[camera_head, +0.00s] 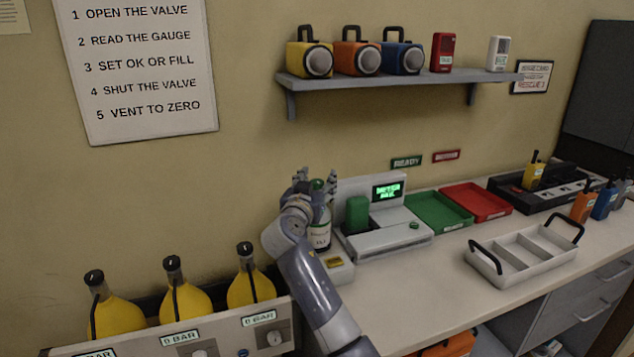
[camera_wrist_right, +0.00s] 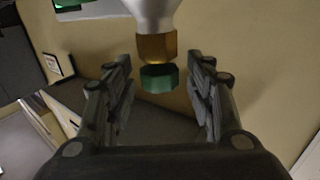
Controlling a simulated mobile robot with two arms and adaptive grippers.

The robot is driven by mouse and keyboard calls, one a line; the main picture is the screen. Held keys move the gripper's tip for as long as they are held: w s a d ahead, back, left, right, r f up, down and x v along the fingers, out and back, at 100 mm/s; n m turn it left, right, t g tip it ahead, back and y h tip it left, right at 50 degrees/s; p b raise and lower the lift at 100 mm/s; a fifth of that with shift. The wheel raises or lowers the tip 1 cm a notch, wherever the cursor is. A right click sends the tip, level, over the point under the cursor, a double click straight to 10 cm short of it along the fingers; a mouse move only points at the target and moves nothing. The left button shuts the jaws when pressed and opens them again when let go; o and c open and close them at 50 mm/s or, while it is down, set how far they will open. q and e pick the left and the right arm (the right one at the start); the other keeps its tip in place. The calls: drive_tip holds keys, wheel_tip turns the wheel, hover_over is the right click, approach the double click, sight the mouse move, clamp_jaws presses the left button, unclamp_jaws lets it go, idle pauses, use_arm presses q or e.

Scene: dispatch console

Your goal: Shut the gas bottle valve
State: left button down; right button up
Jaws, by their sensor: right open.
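The gas bottle (camera_head: 321,232) is a small white bottle with a label and a green top. It stands upright on a small base on the counter, left of the meter unit. Its valve (camera_head: 317,184) is a green knob. My right gripper (camera_head: 316,178) is at the top of the bottle, partly hiding it. In the right wrist view, the green valve knob (camera_wrist_right: 159,78) and brass neck (camera_wrist_right: 156,46) lie between the open fingers, with a gap on each side. My left gripper is not in view.
The meter unit (camera_head: 385,236) stands just right of the bottle, with green (camera_head: 440,222) and red (camera_head: 478,210) trays beyond. A white divided carrier (camera_head: 515,262) is on the counter. Yellow cylinders (camera_head: 182,303) stand in a rack at the left. A shelf (camera_head: 400,80) hangs above.

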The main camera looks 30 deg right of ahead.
drive_tip(key=v, duration=1.2)
idle(0.3)
